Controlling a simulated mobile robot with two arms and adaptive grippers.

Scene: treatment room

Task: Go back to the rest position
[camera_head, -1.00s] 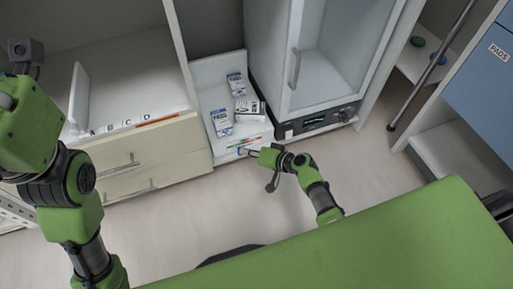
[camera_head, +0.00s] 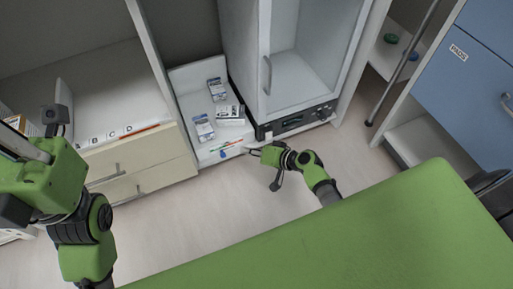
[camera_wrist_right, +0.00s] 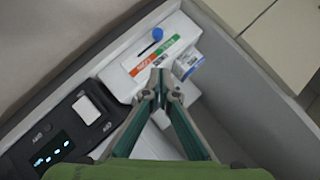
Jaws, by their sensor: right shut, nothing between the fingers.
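My right gripper (camera_head: 250,152) is shut and empty, in front of the white drawer (camera_head: 209,157) in the head view. The right wrist view shows its fingertips (camera_wrist_right: 160,78) together, over or close to an orange and a green label strip; I cannot tell whether they touch. A small blue round piece (camera_wrist_right: 157,34) on a stem lies beyond the fingertips. My left gripper (camera_head: 22,148) is partly in view at the left edge of the head view; its fingertips are not clear.
Several small medicine boxes (camera_head: 228,112) lie in the white drawer. A glass-door appliance (camera_head: 303,80) with a dark control panel (camera_head: 298,121) stands right of it. Beige drawers (camera_head: 150,172) are at left. A green padded surface (camera_head: 320,238) fills the front; bare floor (camera_head: 215,205) lies between.

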